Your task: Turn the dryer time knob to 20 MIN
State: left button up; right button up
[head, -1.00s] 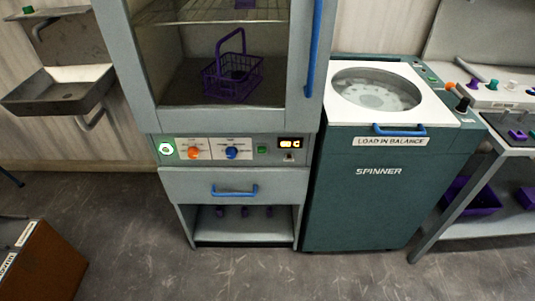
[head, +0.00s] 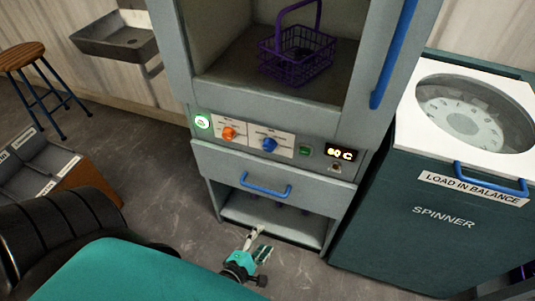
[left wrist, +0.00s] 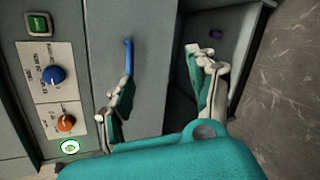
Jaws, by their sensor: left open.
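The dryer's control panel (head: 291,147) carries an orange knob (head: 229,134) on the left and a blue knob (head: 269,144) to its right, each on a white label whose print is too small to read. In the left wrist view the panel appears turned on its side, with the blue knob (left wrist: 54,75) above the orange knob (left wrist: 66,123). My left gripper (head: 260,241) is open and empty, low in front of the dryer and below the knobs. Its spread fingers also show in the left wrist view (left wrist: 153,80), touching no knob. My right gripper is out of view.
The panel also has a lit round green-white button (head: 202,122), a green switch (head: 305,151) and a display (head: 341,153). Below are a drawer with a blue handle (head: 265,188) and an open shelf. A purple basket (head: 297,54) sits inside the dryer. The spinner (head: 440,210) stands right.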

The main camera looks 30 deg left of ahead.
pick_arm(q)
jog(key=w+a+r+n+t+y, duration=0.2)
jog(key=a+r+n+t, duration=0.15)
jog(key=r+n, duration=0.6)
jog(key=n+y, duration=0.2)
jog(key=n, duration=0.1)
send_near(268, 149)
jog(key=p+x, duration=0.1)
jog(key=x, duration=0.7)
jog(key=shift+a, duration=0.1)
jog(key=shift+w+a+f, duration=0.1)
jog(key=shift+w+a, duration=0.1)
jog(key=shift+w, duration=0.5)
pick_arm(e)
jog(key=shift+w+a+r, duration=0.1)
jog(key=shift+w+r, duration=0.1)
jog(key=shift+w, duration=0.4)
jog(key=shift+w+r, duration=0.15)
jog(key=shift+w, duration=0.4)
pick_arm(q)
jog(key=shift+c, duration=0.4)
jog(key=c, duration=1.1)
jog(key=shift+o, duration=0.2)
